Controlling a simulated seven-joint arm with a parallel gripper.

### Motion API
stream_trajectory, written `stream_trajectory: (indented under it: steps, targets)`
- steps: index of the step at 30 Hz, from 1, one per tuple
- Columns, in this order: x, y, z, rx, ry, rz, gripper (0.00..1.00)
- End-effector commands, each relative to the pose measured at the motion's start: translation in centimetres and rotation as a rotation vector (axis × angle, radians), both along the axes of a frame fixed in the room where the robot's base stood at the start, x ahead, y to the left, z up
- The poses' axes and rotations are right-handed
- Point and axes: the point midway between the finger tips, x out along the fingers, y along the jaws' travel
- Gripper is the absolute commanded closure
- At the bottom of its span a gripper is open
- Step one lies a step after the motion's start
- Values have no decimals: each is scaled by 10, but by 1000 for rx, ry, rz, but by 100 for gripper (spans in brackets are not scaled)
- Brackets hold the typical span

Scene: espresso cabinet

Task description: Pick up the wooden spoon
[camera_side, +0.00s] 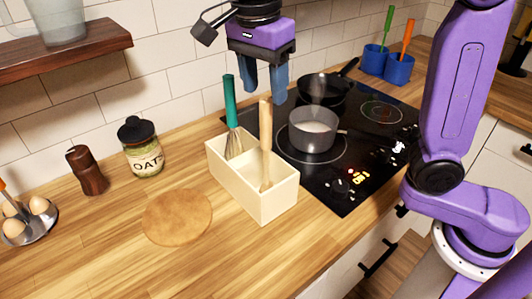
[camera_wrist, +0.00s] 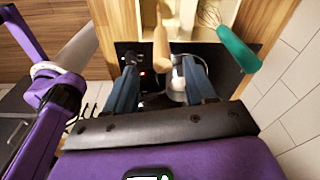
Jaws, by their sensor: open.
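The wooden spoon (camera_side: 265,135) stands nearly upright in a cream box (camera_side: 231,192), its pale handle rising well above the rim and its lower end inside the box. My gripper (camera_side: 265,88) is open and empty, pointing down, with its blue fingertips around the height of the handle's top in the side view. In the wrist view, the spoon's handle (camera_wrist: 161,45) shows near the top, its end lying sideways between the lines of my two fingers (camera_wrist: 160,72). I cannot tell the exact depth gap.
A teal-handled whisk (camera_side: 232,115) stands in the same box, left of the spoon. A grey saucepan (camera_side: 312,130) and a black pan (camera_side: 325,86) sit on the cooktop behind. An oats jar (camera_side: 145,150), pepper mill (camera_side: 87,172) and round board (camera_side: 177,217) lie left.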

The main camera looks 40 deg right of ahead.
Motion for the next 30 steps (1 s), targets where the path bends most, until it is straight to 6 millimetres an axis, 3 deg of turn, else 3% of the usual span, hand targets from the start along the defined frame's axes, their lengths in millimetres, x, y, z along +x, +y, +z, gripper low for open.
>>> stream_trajectory:
  steps: [4, 11, 21, 30]
  targets:
    - [0, -3, -19, -1, 2, 0, 45]
    - [1, -4, -31, 0, 0, 1, 45]
    - [4, -9, -73, -1, 2, 0, 45]
    - [5, -10, -79, 0, -1, 0, 45]
